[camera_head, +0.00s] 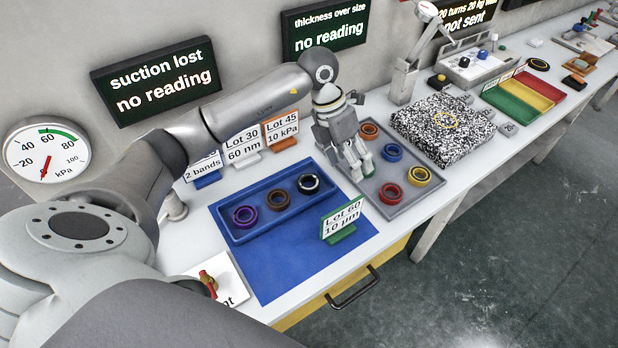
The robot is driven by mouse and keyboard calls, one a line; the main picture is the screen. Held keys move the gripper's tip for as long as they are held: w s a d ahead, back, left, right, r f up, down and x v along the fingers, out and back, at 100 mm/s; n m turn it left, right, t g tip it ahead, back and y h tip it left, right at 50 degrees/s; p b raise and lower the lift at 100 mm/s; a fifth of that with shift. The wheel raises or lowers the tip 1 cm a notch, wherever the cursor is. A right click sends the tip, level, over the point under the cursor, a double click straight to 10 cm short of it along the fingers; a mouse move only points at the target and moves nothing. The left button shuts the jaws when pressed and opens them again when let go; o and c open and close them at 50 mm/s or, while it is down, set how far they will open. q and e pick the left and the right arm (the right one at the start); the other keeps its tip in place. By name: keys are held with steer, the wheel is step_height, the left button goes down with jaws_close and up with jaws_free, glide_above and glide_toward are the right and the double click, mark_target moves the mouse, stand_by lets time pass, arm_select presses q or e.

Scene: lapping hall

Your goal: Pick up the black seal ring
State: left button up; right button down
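A black ring (308,183) with a pale patch in its middle lies in the right end of the blue tray (236,237). A brown ring (278,201) and a purple ring (245,216) lie left of it in the same tray. Another dark ring (538,64) with a yellowish tint lies far off at the right. My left gripper (361,172) points down at the left side of the grey tray, right of the black ring and apart from it. Its fingertips are too small to show whether they are apart. My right gripper is out of view.
The grey tray (403,210) holds orange, blue, red and yellow rings. A green-framed Lot 60 sign (342,221) stands in front of the black ring. A speckled block (440,130) lies beyond. Lot signs (243,148) stand behind the blue tray. The blue mat's front (285,275) is clear.

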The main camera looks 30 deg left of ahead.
arm_select(q)
steer(key=a+f+y+b, duration=0.1)
steer(key=a+y+b, duration=0.1)
steer(key=a, duration=0.5)
steer(key=n+g+y+b, duration=0.1)
steer(key=y+b, duration=0.1)
glide_above(309, 185)
step_height(309, 185, down, 8)
steer(key=shift+s+d+r, duration=0.1)
steer(key=shift+s+r, duration=0.05)
step_height(309, 185, down, 5)
steer(key=shift+r+p, duration=0.15)
steer(key=shift+p, duration=0.55)
steer(key=shift+f, duration=0.5)
steer(key=c, duration=0.8)
steer(key=shift+r, duration=0.15)
